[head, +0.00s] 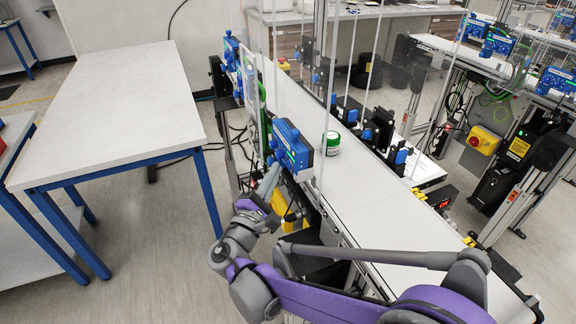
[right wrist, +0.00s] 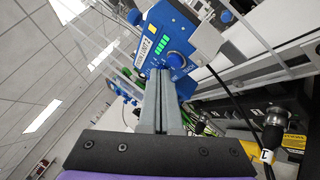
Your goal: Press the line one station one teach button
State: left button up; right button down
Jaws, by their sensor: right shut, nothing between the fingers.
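A blue control box (head: 291,146) stands at the near left side of the first belt. In the right wrist view the same kind of blue box (right wrist: 168,42) shows a white label, green lights and a round blue knob (right wrist: 175,60). My right gripper (head: 272,170) is shut and empty, just left of and below the box. In the right wrist view its fingertips (right wrist: 161,73) lie just in front of the box's lower face, beside the knob. I cannot tell whether they touch it. Which part is the teach button is not clear. My left gripper is not in view.
A white belt (head: 350,190) carries a green-and-white container (head: 333,142). Another blue box (head: 231,50) stands farther along the belt. Thin clear panels rise along the belt's edges. A white table (head: 115,110) stands at the left, with bare floor before it.

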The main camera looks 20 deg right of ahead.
jog(key=shift+d, duration=0.1)
jog(key=shift+d, duration=0.35)
jog(key=shift+d, duration=0.35)
dwell(0.8)
dwell(0.3)
jog(key=shift+a, duration=0.8)
jog(key=a, duration=0.5)
jog(key=shift+s, duration=0.1)
dwell(0.6)
